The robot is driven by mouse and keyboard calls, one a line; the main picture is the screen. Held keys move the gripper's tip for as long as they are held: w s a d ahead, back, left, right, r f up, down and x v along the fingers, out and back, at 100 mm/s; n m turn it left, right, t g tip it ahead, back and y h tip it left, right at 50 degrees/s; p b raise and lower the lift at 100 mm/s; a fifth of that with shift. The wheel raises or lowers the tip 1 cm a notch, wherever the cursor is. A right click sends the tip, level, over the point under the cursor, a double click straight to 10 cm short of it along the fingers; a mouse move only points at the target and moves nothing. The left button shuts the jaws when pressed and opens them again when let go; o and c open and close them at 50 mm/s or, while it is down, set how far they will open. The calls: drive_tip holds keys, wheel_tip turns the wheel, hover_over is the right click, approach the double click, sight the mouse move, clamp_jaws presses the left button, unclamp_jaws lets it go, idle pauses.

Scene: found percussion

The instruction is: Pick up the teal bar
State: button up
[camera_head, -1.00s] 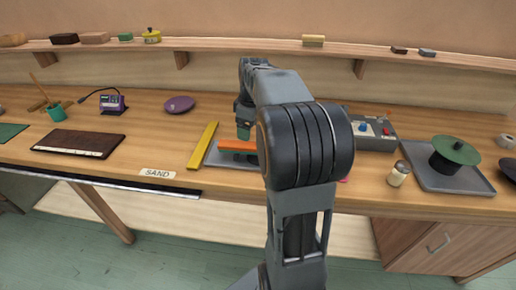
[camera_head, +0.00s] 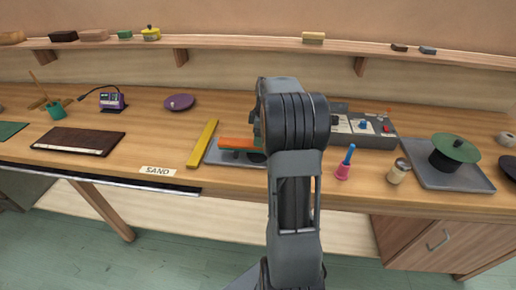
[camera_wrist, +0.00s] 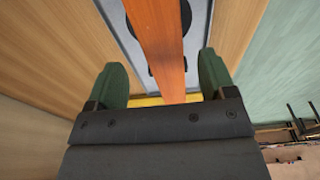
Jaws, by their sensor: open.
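I cannot make out a teal bar in either view. An orange bar (camera_head: 236,144) rests on dark supports over a grey tray (camera_head: 219,157). The orange bar also shows in the wrist view (camera_wrist: 160,40), running lengthwise between the green fingertips of my gripper (camera_wrist: 163,84). The fingers stand apart, one to each side of the bar, with gaps visible; I cannot tell their height relative to it. In the head view my own arm hides most of my gripper and the right part of the tray.
A yellow strip (camera_head: 203,143) lies left of the tray, beside a SAND label (camera_head: 158,171). A pink-and-blue object (camera_head: 345,165), a shaker jar (camera_head: 398,173) and a control box (camera_head: 370,130) stand to the right. A dark mat (camera_head: 78,141) lies left.

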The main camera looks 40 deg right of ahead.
drive_tip(key=shift+w+a+f+p, duration=0.1)
drive_tip(key=shift+w+f+p, duration=0.05)
drive_tip(key=shift+f, duration=1.15)
drive_tip(key=shift+w+a+f+p, duration=0.1)
drive_tip(key=shift+f+p, duration=0.05)
drive_tip(key=shift+f, duration=1.1)
drive_tip(key=shift+c, duration=0.4)
drive_tip(key=shift+r, duration=0.1)
drive_tip(key=c, duration=1)
